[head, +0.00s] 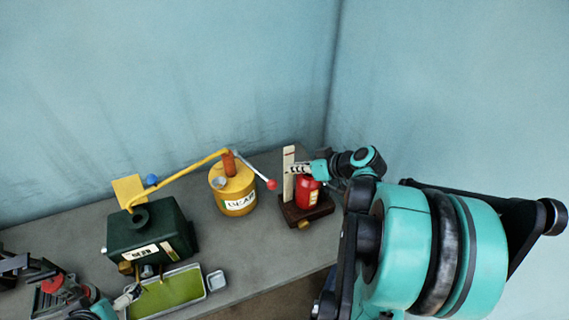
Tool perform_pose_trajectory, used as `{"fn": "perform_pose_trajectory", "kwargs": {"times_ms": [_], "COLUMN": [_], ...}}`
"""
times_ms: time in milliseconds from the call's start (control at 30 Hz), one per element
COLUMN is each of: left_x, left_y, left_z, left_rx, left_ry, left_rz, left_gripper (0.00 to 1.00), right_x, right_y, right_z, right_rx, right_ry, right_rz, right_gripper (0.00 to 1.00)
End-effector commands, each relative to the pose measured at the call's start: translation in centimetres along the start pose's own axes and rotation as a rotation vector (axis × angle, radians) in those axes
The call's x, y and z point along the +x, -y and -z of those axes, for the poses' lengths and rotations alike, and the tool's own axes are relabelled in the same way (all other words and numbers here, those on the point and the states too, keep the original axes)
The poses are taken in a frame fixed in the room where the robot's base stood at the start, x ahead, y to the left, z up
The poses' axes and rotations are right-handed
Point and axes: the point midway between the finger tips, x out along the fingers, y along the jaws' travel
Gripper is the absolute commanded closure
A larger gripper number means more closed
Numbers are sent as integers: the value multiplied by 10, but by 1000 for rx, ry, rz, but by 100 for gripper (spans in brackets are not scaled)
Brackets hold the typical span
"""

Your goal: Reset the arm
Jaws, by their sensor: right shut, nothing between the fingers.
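My right gripper (299,169) is small in the head view. It is shut and empty, and its fingertips are beside the pale upright strip above the red canister (307,193); whether they touch the strip is unclear. My right arm runs from there to large teal and black links on the right. My left arm enters at the lower left. Its gripper (130,294) seems to be beside the green tray, low in front of the dark green box (150,240). Its finger state is too small to read.
A yellow can (236,200) with an orange cap stands mid-table (280,244). A yellow lever and a grey rod with a red ball extend above it. A tray of green liquid (166,294) and a small white dish (216,280) are in front. Blue walls stand behind.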

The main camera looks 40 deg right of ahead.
Motion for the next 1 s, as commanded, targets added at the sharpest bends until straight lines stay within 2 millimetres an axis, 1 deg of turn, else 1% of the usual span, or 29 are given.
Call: {"fn": "perform_pose_trajectory", "kwargs": {"times_ms": [100,300,367,433,467,567,600,667,700,800,833,900,1000], "left_x": [-1,1,5,16,22,47,58,74,84,105,111,121,130], "left_y": [0,0,0,0,0,0,0,0,0,0,0,0,0], "left_z": [0,-1,-4,-11,-16,-34,-42,-53,-60,-76,-79,-86,-93], "left_rx": [0,0,0,0,0,0,0,0,0,0,0,0,0], "left_ry": [0,0,0,0,0,0,0,0,0,0,0,0,0], "left_rz": [0,0,0,0,0,0,0,0,0,0,0,0,0], "left_gripper": [0,0,0,0,0,0,0,0,0,0,0,0,0], "right_x": [-5,-4,2,14,20,44,52,61,65,72,73,74,74], "right_y": [0,2,8,24,33,72,88,109,121,145,150,160,168], "right_z": [0,-1,-6,-18,-25,-58,-74,-98,-113,-145,-153,-167,-179], "right_rx": [1,1,4,12,17,29,29,25,20,-1,-8,-23,-38], "right_ry": [-1,3,20,61,85,183,220,266,288,312,312,305,289], "right_rz": [0,1,3,4,2,-20,-38,-72,-96,-153,-168,-197,-224], "right_gripper": [100,100,100,100,100,100,100,100,100,100,100,100,100]}}
